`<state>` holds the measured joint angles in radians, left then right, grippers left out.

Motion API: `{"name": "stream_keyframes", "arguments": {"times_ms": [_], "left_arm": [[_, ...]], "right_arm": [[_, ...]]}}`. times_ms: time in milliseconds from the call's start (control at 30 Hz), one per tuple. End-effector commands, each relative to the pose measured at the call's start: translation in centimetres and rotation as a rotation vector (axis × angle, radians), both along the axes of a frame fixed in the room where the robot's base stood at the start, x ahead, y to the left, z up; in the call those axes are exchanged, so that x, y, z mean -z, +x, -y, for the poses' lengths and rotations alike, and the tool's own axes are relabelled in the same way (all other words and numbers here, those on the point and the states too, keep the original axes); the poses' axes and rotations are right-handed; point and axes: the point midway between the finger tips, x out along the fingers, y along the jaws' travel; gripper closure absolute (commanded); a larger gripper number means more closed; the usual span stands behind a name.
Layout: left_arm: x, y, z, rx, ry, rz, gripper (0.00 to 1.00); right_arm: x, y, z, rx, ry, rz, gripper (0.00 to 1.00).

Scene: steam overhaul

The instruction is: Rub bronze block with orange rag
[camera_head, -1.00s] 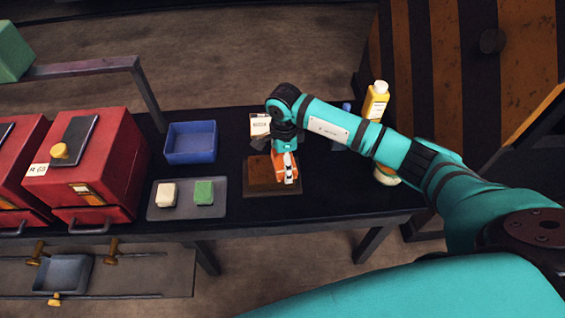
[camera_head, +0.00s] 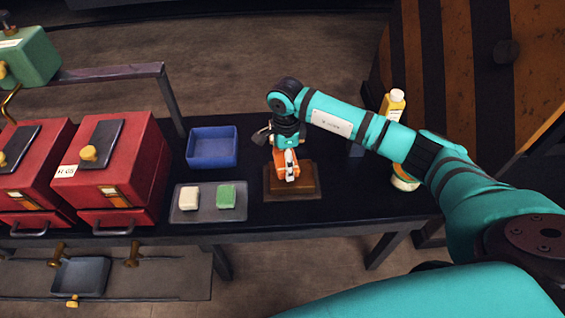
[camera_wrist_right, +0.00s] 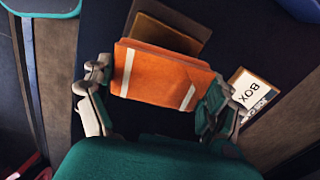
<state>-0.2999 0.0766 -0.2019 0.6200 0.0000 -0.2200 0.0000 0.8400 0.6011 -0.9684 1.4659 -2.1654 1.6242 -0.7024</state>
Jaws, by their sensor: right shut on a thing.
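My right gripper (camera_head: 287,170) is shut on the orange rag (camera_head: 280,158), which has pale stripes. The rag also shows between the fingers in the right wrist view (camera_wrist_right: 165,75). The bronze block (camera_head: 304,178) is a brown slab on a dark base on the black table. The gripper and rag are over its left part and hide some of it. Whether the rag touches the block I cannot tell. In the right wrist view the block (camera_wrist_right: 165,34) shows partly beyond the rag. My left gripper is not in view.
A grey tray (camera_head: 208,215) with a cream and a green bar lies left of the block, with a blue bin (camera_head: 212,147) behind it. Red boxes (camera_head: 115,165) stand farther left. A yellow bottle (camera_head: 393,104) stands to the right, behind my arm. A box-labelled card (camera_wrist_right: 254,92) lies beside the gripper.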

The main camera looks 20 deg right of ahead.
Motion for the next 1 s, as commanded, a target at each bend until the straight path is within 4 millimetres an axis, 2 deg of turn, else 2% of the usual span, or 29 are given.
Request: {"name": "stream_keyframes", "arguments": {"times_ms": [100, 400, 1000], "left_arm": [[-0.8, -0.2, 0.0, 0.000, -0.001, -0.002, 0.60], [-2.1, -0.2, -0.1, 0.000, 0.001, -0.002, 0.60], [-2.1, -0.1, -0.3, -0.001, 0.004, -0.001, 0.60]], "right_arm": [[-1.5, 0.2, 0.3, 0.002, 0.002, 0.001, 0.41], [-3.9, 0.4, 1.0, 0.010, 0.000, 0.001, 0.41], [-4.1, 0.5, 1.1, 0.011, 0.001, 0.000, 0.41]]}}
